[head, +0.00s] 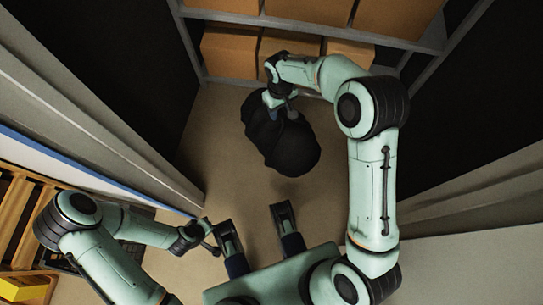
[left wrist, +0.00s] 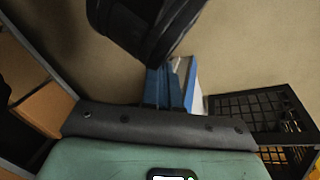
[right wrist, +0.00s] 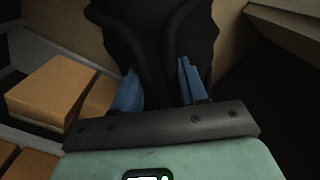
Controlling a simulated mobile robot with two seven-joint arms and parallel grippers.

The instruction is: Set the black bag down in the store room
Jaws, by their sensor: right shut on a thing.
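The black bag (head: 285,145) hangs from my right gripper (head: 281,94), in front of the shelf at the back of the store room. In the right wrist view the bag (right wrist: 150,35) fills the space between and beyond the blue fingers, which are shut on its upper part. I cannot tell whether its underside touches the floor. My left gripper (head: 209,236) is low at the left, apart from the bag. In the left wrist view its blue fingers (left wrist: 165,88) are close together with nothing visible between them.
A shelf (head: 225,82) with several cardboard boxes (head: 228,52) stands behind the bag. Bare beige floor (head: 228,165) lies around it. Grey walls (head: 110,130) flank the opening. A black crate (left wrist: 240,108) and a wooden rack (head: 18,220) are by my left arm.

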